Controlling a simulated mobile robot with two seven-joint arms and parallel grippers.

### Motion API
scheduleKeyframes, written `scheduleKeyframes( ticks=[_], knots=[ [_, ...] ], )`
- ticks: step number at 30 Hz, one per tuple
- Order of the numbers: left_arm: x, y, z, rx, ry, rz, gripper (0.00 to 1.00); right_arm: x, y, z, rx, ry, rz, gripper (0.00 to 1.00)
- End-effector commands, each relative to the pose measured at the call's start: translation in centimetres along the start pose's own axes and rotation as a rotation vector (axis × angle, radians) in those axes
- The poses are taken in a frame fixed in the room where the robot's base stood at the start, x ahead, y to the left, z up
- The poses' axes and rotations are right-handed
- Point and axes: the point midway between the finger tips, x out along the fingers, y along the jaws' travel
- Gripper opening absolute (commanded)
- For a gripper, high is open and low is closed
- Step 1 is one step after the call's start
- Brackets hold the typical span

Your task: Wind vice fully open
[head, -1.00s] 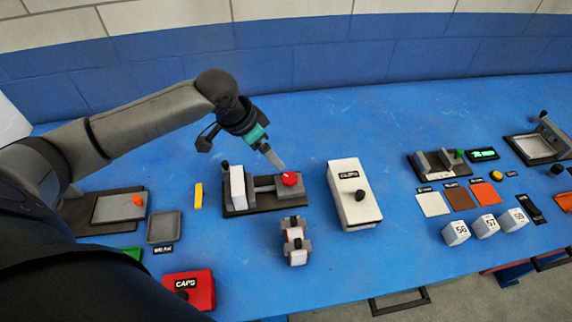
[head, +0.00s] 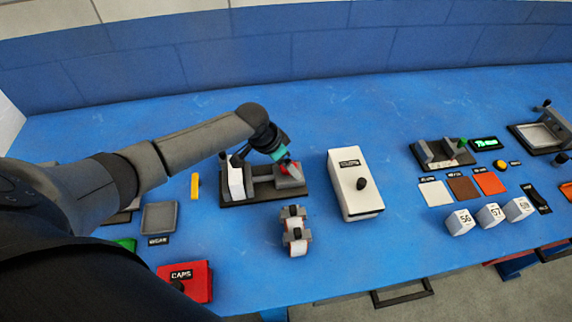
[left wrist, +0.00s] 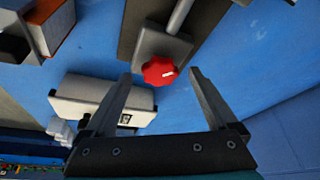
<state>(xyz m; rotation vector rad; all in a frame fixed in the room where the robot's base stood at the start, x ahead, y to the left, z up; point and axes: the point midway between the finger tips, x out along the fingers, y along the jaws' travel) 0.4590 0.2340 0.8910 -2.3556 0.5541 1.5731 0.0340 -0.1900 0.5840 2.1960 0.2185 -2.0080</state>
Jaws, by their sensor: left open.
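The vice is a dark base with a grey block (head: 291,178) at its right, a rod and a pale block (head: 236,181) at its left. A red knob (head: 289,162) sits on the grey block, partly hidden by my gripper in the head view. My left gripper (head: 285,160) is just above the knob. It is open, its fingertips (left wrist: 160,75) on either side of the knob in that view. My right gripper is not in view.
A white box (head: 347,206) with a black knob stands right of the vice. A small grey-and-white part (head: 296,232) lies in front. A yellow strip (head: 195,186) lies left. A red CAPS box (head: 196,279) is front left. Blue table behind the vice is clear.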

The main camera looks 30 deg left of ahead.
Motion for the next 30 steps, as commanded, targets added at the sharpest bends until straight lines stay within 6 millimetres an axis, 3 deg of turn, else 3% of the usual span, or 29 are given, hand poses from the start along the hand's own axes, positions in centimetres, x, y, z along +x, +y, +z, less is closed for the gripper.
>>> scheduleKeyframes(
  ticks=[12,30],
  knots=[
    [0.57,0.01,0.01,0.0,-0.001,0.0,0.89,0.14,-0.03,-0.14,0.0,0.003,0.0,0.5],
    [0.55,0.01,0.03,0.0,-0.001,0.0,0.22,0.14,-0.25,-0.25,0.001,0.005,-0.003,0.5]
  ],
)
